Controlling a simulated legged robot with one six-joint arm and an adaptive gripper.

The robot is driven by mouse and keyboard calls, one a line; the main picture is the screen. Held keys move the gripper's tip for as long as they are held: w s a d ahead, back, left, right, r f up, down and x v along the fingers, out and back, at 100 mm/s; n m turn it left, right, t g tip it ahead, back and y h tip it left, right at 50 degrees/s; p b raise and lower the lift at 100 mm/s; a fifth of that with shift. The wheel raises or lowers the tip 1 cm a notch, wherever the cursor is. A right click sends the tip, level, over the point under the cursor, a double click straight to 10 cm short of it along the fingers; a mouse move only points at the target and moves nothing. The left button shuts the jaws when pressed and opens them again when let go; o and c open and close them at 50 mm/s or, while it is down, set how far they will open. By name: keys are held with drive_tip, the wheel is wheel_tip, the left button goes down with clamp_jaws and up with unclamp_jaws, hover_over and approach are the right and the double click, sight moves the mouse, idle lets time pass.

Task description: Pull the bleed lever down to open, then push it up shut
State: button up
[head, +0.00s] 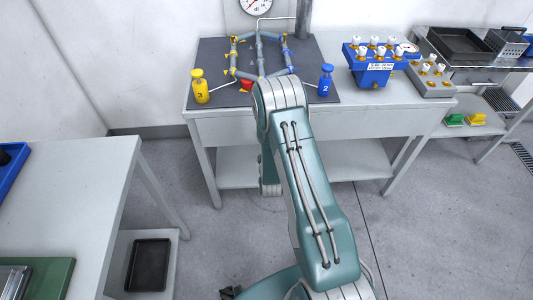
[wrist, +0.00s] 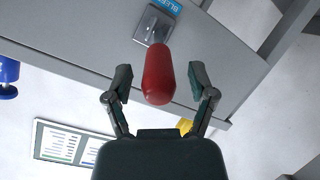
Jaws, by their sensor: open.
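The bleed lever (wrist: 158,75) shows in the wrist view as a rounded red handle. It comes out of a grey bracket (wrist: 153,25) on a grey surface, beside a blue label (wrist: 168,6) whose lettering is partly cut off. My gripper (wrist: 160,75) is open, with one finger on each side of the red handle. Gaps show between the handle and both fingers, so it is not gripped. In the head view my arm hides my gripper and the lever's surroundings.
A grey table (head: 215,128) carries a pipe rig on a dark mat, a yellow post (head: 200,88) marked 3, a blue post (head: 325,82) marked 2 and a blue valve block (head: 370,70). Another table (head: 85,190) stands at left. Open floor lies between them.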

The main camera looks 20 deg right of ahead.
drive_tip(key=v, duration=1.2)
drive_tip(key=shift+w, duration=0.1)
idle(0.9)
